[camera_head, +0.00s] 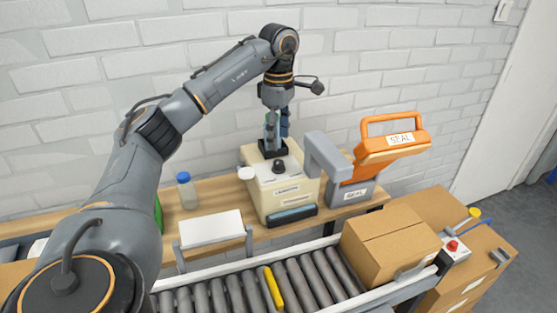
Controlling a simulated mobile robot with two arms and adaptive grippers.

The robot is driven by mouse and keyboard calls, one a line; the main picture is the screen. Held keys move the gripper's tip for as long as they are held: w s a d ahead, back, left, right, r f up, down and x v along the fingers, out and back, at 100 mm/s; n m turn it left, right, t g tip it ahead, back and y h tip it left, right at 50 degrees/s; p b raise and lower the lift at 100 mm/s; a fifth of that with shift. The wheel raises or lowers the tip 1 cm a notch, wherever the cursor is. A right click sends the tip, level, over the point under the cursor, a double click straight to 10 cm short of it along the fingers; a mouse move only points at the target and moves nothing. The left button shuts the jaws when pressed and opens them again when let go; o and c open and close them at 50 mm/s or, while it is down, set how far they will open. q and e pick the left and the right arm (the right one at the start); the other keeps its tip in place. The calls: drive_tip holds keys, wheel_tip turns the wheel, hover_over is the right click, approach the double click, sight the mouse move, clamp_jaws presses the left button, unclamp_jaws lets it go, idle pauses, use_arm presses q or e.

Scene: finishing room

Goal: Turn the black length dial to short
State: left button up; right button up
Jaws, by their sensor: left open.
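A cream box-shaped machine (286,203) stands on the wooden bench. A black dial (279,167) sits on its sloping top, beside a pale label plate. Its pointer setting is too small to read. My left gripper (271,142) points down from above at the back of the machine's top, close behind the dial. It is open, and no object shows between its fingers. Its fingertips blend with a dark part there, so I cannot tell whether they touch anything. My right gripper is out of view.
An orange-handled sealer marked SEAL (393,144) stands right of the machine. A white-topped stand (210,229) and a blue-capped bottle (187,191) are left of it. A roller conveyor (236,294) runs in front, carrying a cardboard box (389,243). A brick wall is close behind.

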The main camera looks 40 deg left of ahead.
sight(279, 161)
use_arm(q)
wheel_tip(279, 161, down, 6)
drive_tip(key=shift+f+p, duration=0.1)
drive_tip(key=shift+p, duration=0.2)
drive_tip(key=shift+f, duration=0.6)
drive_tip(key=c, duration=0.9)
clamp_jaws()
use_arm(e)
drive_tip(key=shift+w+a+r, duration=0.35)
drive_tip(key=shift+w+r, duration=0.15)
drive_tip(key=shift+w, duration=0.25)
